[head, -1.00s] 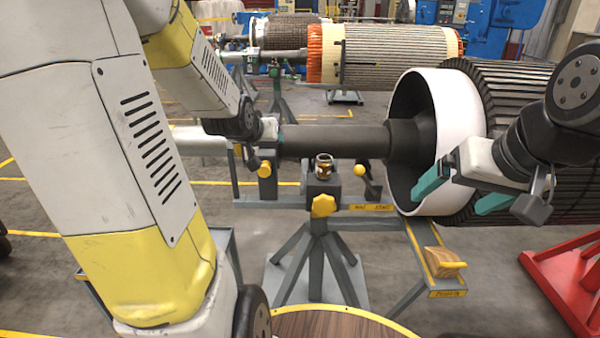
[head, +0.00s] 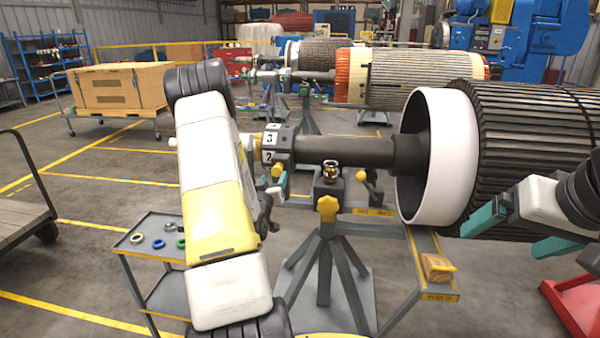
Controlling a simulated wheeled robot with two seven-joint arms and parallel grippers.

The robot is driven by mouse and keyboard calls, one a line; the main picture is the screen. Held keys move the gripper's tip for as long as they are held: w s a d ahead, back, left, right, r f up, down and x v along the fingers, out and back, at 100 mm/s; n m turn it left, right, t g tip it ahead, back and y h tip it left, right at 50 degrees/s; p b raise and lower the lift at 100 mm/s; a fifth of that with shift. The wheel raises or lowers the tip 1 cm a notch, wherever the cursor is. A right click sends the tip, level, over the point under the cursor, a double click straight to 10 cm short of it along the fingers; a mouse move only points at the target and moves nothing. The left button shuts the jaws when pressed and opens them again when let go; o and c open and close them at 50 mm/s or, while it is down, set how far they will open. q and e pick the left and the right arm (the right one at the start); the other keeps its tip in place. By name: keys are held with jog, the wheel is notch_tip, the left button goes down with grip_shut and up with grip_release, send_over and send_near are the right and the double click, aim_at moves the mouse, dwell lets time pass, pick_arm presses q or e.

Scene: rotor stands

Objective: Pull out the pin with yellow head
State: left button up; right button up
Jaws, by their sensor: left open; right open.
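Several yellow heads show, and I cannot tell for sure which one belongs to the pin. A yellow ball knob (head: 361,175) tops a short dark lever right of the stand's post. A yellow star knob (head: 328,207) is on the front of the stand (head: 326,245). Another yellow knob (head: 277,170) is below the numbered collar (head: 276,143) on the shaft (head: 345,151). My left gripper (head: 282,184) is beside that knob, mostly hidden by my forearm; its teal finger shows. My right gripper (head: 519,233) is open and empty at the right, in front of the rotor.
The ribbed rotor (head: 535,135) with a white end ring (head: 461,160) fills the right. A small brass-coloured part (head: 331,170) sits on the post. A wooden block (head: 437,267) is on the stand's tray. A grey cart (head: 150,235) with coloured rings stands left.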

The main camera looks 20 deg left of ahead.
aim_at(276, 172)
pick_arm(q)
jog(key=x, duration=0.5)
jog(key=shift+w, duration=0.2)
grip_shut()
dwell(1.2)
